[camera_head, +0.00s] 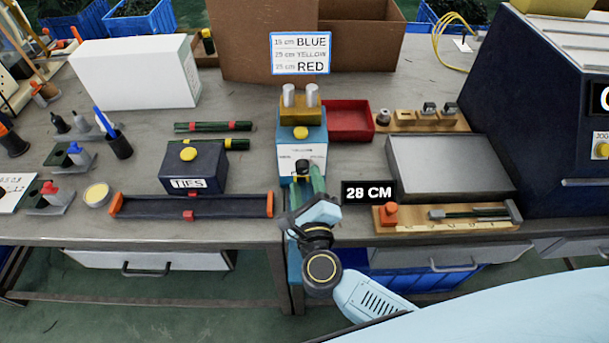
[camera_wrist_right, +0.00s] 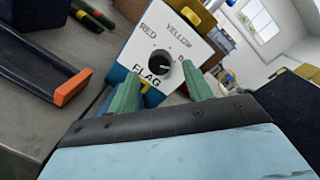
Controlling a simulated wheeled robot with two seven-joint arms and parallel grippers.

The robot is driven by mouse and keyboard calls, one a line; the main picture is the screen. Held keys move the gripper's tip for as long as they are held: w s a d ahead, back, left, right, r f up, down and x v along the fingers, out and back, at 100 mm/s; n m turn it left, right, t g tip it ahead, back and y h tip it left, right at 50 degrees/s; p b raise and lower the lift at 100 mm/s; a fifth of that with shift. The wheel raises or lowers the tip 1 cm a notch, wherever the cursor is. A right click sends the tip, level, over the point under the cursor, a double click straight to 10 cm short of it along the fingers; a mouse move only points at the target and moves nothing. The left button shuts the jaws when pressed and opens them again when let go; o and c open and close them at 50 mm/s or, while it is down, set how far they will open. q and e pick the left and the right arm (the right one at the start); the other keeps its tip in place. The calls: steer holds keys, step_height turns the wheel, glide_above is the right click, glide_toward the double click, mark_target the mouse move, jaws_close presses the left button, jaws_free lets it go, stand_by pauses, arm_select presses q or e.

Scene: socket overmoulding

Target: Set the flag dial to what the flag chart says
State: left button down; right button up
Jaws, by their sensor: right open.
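The flag dial is a black knob (camera_wrist_right: 160,67) on the white face of a blue box (camera_head: 302,153). In the right wrist view its labels read RED, YELLOW and a partly hidden one starting with B, with FLAG below. I cannot tell surely where the knob points. My right gripper (camera_head: 307,186) is open, its green fingers at either side of the knob and just short of it in the wrist view; contact is not clear. The flag chart (camera_head: 300,53) lists BLUE, YELLOW and RED with lengths in cm; the small figures are hard to read. My left gripper is out of view.
A black sign (camera_head: 368,193) reads 28 CM. A dark TIES box (camera_head: 192,166) and a long dark tray (camera_head: 150,208) with orange ends lie left. A red bin (camera_head: 348,121), a grey plate (camera_head: 447,165) and a wooden rack (camera_head: 400,222) lie right.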

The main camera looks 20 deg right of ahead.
mark_target(302, 167)
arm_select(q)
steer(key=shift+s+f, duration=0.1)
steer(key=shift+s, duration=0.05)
arm_select(e)
steer(key=shift+w+d, duration=0.2)
steer(key=shift+w, duration=1)
steer(key=c, duration=1)
steer(key=shift+o, duration=0.2)
steer(key=shift+r+n+p, duration=0.1)
steer(key=shift+n+p, duration=0.4)
steer(key=shift+p, duration=0.15)
steer(key=n+p, duration=0.3)
steer(key=p, duration=0.2)
steer(key=shift+r+g, duration=0.15)
steer(key=shift+g, duration=0.15)
steer(key=n+p, duration=0.3)
steer(key=shift+n+g+p, duration=0.3)
steer(key=shift+n+p, duration=0.05)
steer(key=shift+n, duration=0.05)
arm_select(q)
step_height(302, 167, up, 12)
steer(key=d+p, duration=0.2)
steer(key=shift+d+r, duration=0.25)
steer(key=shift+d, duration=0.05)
arm_select(e)
steer(key=shift+a+n+h, duration=0.1)
steer(key=shift+n+h, duration=0.2)
steer(key=shift+n, duration=1.4)
arm_select(q)
steer(key=shift+p, duration=0.3)
